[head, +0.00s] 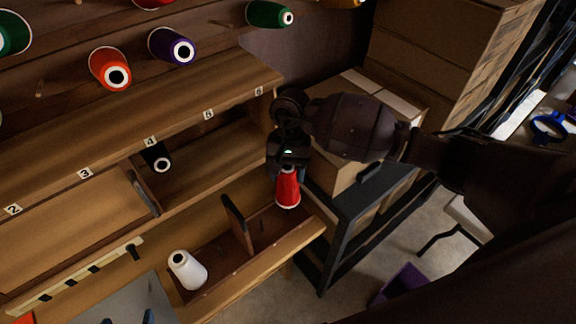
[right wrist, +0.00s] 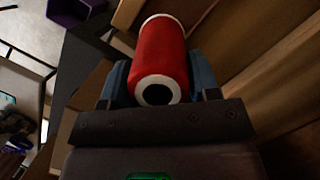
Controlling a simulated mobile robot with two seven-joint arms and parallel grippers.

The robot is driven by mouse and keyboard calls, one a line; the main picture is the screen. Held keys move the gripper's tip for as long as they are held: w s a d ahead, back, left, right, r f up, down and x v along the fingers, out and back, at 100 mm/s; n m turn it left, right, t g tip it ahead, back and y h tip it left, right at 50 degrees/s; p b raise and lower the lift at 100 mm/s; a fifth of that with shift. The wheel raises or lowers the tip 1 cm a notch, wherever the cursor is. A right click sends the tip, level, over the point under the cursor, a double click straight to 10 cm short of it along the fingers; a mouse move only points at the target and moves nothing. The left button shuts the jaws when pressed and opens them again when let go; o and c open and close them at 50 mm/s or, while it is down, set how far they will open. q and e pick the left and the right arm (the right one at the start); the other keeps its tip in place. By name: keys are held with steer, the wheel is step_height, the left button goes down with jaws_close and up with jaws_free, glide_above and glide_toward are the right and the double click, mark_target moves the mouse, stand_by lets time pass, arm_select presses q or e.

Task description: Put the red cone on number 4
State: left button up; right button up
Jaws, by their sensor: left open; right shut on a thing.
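My right gripper (head: 288,160) is shut on a red cone (head: 288,188), held above the right end of the lower wooden tray. In the right wrist view the red cone (right wrist: 162,60) sits between the two blue fingers, its white-rimmed end with a dark hole facing the camera. The number 4 label (head: 150,141) is on the shelf edge, left of the right gripper. A black cone (head: 157,158) is just below that label. My left gripper (head: 128,318) is at the bottom left edge, open, mostly cut off by the frame.
An orange-red cone (head: 110,70), a purple cone (head: 172,47) and a green cone (head: 268,14) hang above. Cardboard boxes (head: 430,50) and a dark rack (head: 345,220) stand right.

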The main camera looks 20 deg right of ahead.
mark_target(136, 322)
arm_select(q)
steer(key=shift+w+d+b, duration=0.1)
steer(key=shift+w+b, duration=0.3)
arm_select(e)
steer(key=shift+f, duration=1.45)
arm_select(q)
steer(key=shift+f+b, duration=0.4)
steer(key=shift+b, duration=0.1)
arm_select(e)
steer(key=shift+f, duration=1.35)
arm_select(q)
steer(key=shift+w+f+b, duration=0.2)
steer(key=shift+f+b, duration=0.55)
steer(key=shift+b, duration=0.15)
arm_select(e)
steer(key=shift+f, duration=0.75)
arm_select(q)
steer(key=shift+w, duration=0.15)
arm_select(e)
steer(key=shift+f, duration=0.1)
arm_select(q)
steer(key=shift+w+r, duration=0.1)
steer(key=shift+r, duration=0.1)
steer(key=shift+f+b, duration=0.2)
steer(key=shift+b, duration=0.1)
steer(key=shift+f, duration=0.3)
steer(key=shift+s+f, duration=0.15)
steer(key=shift+s, duration=0.2)
